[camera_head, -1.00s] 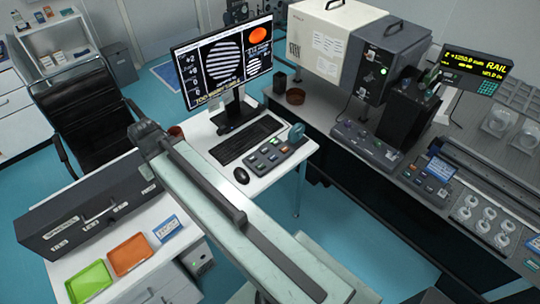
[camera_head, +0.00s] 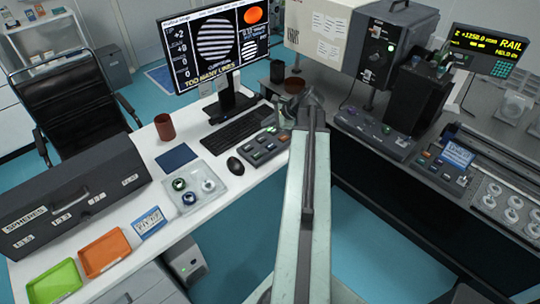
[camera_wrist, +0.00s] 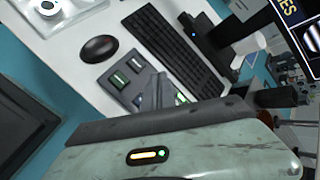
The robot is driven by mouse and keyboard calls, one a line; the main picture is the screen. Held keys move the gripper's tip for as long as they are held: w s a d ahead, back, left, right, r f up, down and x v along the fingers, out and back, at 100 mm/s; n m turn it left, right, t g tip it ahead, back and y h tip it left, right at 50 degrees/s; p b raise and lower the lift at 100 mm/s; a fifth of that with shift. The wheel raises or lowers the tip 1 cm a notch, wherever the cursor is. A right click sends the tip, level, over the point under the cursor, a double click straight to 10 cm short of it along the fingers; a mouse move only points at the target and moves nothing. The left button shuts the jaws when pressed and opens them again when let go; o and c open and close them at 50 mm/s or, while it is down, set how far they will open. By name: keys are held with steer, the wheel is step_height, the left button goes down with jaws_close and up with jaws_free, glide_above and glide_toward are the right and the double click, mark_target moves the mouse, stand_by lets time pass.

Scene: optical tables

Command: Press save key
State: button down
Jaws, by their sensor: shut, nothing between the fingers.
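A dark key pad (camera_head: 262,149) with several small keys lies on the white desk, right of the mouse and in front of the keyboard. Its key labels are too small to read, so I cannot tell which is the save key. It also shows in the wrist view (camera_wrist: 106,78), with green and white keys. My gripper (camera_head: 286,108) is shut and empty near the right end of the pad, partly hiding it. In the wrist view the grey fingers (camera_wrist: 150,88) overlap the pad's right part. I cannot tell whether they touch it.
A keyboard (camera_head: 232,126), a mouse (camera_head: 235,166) and a monitor (camera_head: 216,45) share the desk. A red-brown cup (camera_head: 165,127) and a tray of rings (camera_head: 192,185) stand left. The optical table (camera_head: 400,148) lies right, beyond a floor gap.

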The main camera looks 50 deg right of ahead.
mark_target(273, 146)
steer(key=shift+s+d+m+t, duration=0.15)
steer(key=shift+s+d+m, duration=0.15)
steer(key=shift+d, duration=0.2)
steer(key=shift+s+d+m+t, duration=0.2)
steer(key=shift+d+m, duration=0.1)
steer(key=shift+d, duration=0.2)
steer(key=shift+f, duration=0.1)
step_height(273, 146, down, 9)
steer(key=b, duration=0.9)
stand_by(0.8)
steer(key=shift+f+b, duration=0.25)
steer(key=shift+b, duration=0.05)
